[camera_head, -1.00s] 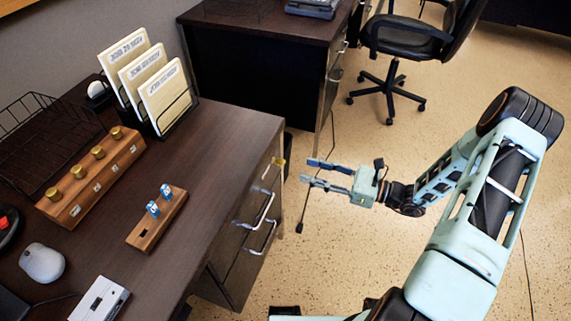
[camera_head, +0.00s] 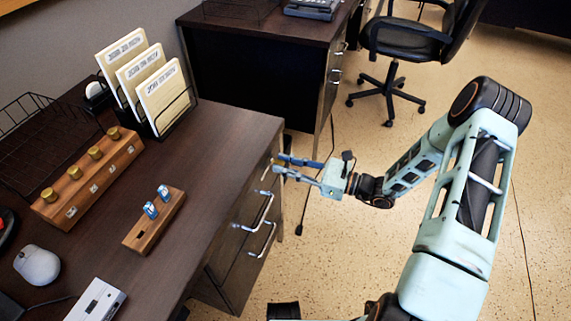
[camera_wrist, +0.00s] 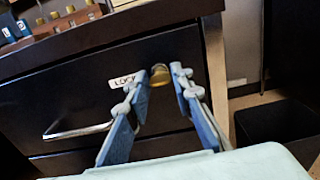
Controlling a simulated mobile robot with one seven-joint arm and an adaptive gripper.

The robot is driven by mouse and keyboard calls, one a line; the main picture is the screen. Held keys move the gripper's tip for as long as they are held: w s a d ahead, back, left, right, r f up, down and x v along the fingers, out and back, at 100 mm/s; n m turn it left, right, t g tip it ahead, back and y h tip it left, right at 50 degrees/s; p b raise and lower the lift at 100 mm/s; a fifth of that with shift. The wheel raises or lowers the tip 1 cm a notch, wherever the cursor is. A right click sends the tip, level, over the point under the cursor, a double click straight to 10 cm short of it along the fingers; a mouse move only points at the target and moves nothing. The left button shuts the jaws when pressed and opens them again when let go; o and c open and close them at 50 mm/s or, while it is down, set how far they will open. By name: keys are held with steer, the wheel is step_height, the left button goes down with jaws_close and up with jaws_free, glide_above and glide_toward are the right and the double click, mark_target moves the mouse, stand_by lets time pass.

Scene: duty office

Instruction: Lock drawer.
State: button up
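The dark top drawer (camera_wrist: 40,105) of the desk fills much of the wrist view. A brass lock piece (camera_wrist: 160,74) sits on its front, near the right edge, beside a white label reading LOCK (camera_wrist: 123,80). My gripper (camera_wrist: 157,82) is open, with one blue finger on each side of the brass piece; the right finger looks very close to it. Contact cannot be told. In the head view my gripper (camera_head: 278,165) points left at the desk's front corner, and its tips partly hide the lock.
The drawer's metal handle (camera_wrist: 80,130) lies left of and below the lock; a lower handle (camera_head: 265,240) is under it. On the desktop stand a wooden key holder (camera_head: 155,220), a knob block (camera_head: 90,180) and a file rack (camera_head: 172,112).

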jaws_close()
steer(key=shift+r+m+p, duration=0.1)
steer(key=shift+m+p, duration=0.2)
steer(key=shift+m, duration=0.1)
steer(key=shift+m+p, duration=0.65)
steer(key=shift+m, duration=0.35)
steer(key=m+p, duration=0.2)
steer(key=m, duration=0.3)
steer(key=m+p, duration=0.2)
steer(key=m, duration=0.3)
steer(key=shift+m, duration=0.4)
steer(key=m, duration=0.4)
steer(key=shift+w+p, duration=0.1)
steer(key=shift+p, duration=0.25)
steer(key=shift+m, duration=0.3)
